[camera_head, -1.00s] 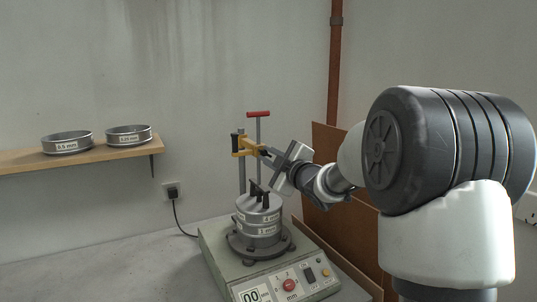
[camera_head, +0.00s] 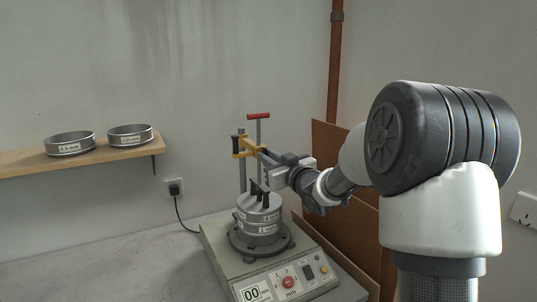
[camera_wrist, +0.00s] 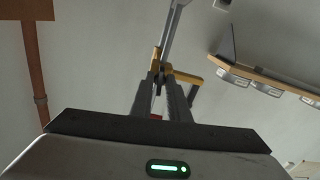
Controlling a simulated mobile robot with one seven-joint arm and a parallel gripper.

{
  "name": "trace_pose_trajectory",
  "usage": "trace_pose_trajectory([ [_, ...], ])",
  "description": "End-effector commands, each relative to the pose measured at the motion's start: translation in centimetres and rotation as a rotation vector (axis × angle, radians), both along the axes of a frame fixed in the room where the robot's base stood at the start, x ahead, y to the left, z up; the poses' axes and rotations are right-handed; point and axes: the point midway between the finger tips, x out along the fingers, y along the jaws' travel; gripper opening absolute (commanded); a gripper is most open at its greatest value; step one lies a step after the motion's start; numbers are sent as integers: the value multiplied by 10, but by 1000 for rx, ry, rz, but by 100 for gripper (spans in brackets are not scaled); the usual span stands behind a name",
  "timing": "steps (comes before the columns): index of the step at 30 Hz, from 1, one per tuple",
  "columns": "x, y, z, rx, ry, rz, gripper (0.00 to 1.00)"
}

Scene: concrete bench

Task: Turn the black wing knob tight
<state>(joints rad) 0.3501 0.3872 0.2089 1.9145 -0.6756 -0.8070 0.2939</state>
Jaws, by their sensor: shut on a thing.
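A yellow clamp (camera_head: 246,145) sits on the upright grey rod (camera_head: 242,172) of the sieve shaker (camera_head: 262,262). A second rod with a red T-handle (camera_head: 259,116) passes by the clamp. My gripper (camera_head: 263,153) reaches in from the right, its fingertips at the clamp's right side. In the wrist view my gripper (camera_wrist: 160,82) has its two fingers close together at the yellow clamp (camera_wrist: 183,76). It is shut on the black wing knob, which the fingers mostly hide. A small black part (camera_head: 236,145) shows at the clamp's left end.
A stack of labelled sieves (camera_head: 259,216) with a black-topped lid stands on the shaker under my gripper. Two sieves (camera_head: 70,143) (camera_head: 130,135) rest on a wooden shelf (camera_head: 110,152) at left. A brown panel (camera_head: 335,160) and pipe (camera_head: 334,70) stand behind my arm.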

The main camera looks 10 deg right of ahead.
Motion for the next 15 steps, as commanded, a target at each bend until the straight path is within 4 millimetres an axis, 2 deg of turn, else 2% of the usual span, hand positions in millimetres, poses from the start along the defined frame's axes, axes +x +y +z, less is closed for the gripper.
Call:
trace_pose_trajectory([
  [6, 0, 0, 0, 89, 30, 0, 0],
  [15, 0, 0, 0, 133, 44, 0, 0],
])
